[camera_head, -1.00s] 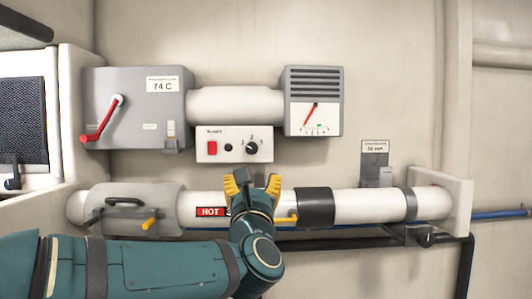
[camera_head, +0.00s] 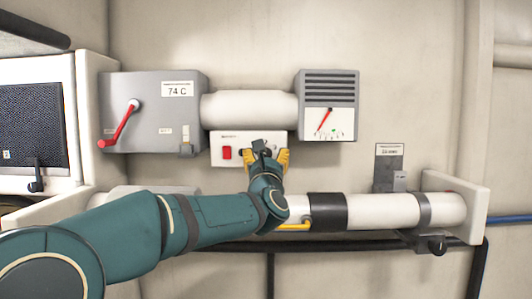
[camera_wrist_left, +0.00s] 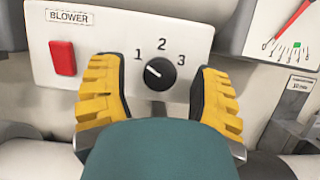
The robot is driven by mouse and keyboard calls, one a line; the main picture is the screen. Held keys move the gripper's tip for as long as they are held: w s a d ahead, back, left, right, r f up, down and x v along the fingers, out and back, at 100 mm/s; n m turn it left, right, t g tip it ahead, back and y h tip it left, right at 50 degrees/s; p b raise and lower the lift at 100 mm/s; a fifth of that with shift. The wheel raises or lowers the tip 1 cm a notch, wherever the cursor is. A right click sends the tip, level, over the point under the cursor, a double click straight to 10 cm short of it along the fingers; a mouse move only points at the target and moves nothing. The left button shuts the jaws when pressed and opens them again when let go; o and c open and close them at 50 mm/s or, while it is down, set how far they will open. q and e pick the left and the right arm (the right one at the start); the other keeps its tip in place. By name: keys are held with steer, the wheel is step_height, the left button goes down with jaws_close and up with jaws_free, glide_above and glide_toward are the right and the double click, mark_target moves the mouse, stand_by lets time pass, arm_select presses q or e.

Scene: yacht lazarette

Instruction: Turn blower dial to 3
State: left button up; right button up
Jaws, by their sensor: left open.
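The white blower panel (camera_head: 219,140) is on the wall in the head view. In the left wrist view the panel (camera_wrist_left: 110,35) is labelled BLOWER and carries a black round dial (camera_wrist_left: 160,74) with the numbers 1, 2 and 3 around it. The dial's white mark points up and left, toward 1. My left gripper (camera_head: 269,158) is open at the panel. Its yellow fingers stand on either side of the dial, with visible gaps in the wrist view. In the head view the gripper largely hides the dial.
A red switch (camera_wrist_left: 62,57) sits left of the dial. A grey box with a red lever (camera_head: 120,126) is at upper left, and a gauge box (camera_head: 328,90) at upper right. A white pipe (camera_head: 380,211) with a yellow handle (camera_head: 294,226) runs below the panel.

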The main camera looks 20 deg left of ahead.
arm_select(q)
steer(key=shift+w, duration=0.1)
jaws_close()
